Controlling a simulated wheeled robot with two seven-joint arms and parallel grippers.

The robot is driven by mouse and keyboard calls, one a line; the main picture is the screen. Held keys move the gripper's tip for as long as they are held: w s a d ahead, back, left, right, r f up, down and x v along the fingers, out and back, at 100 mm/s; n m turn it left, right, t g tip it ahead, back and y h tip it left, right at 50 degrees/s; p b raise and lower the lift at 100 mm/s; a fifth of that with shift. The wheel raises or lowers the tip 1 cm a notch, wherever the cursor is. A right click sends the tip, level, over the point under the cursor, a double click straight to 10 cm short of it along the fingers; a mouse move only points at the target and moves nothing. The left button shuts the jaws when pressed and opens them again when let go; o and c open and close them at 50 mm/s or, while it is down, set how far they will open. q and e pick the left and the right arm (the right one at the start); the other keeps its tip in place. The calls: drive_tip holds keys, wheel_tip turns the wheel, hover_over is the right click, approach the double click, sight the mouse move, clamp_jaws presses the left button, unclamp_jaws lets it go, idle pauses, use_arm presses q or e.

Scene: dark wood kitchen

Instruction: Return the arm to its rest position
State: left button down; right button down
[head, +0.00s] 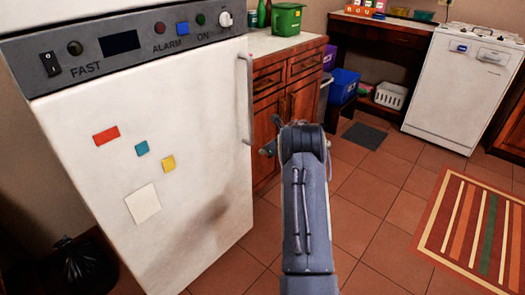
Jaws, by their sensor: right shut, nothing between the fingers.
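My right arm (305,215) comes up from the bottom of the head view, in front of the tiled floor. Only a small part of my right gripper (267,150) shows, beside the arm's upper end, in front of the wooden cabinet doors. It is shut and I see nothing held in it. Most of it is hidden behind the arm. My left gripper is not in view.
A white fridge (185,120) with a vertical handle (245,100) stands close at left, shut. A wooden cabinet (304,68) is beside it. A white dishwasher (460,85) stands at back right. A striped rug (475,225) lies on open floor at right.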

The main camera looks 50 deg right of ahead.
drive_tip(key=p+v, duration=0.1)
drive_tip(key=v, duration=0.6)
drive_tip(key=shift+s, duration=0.4)
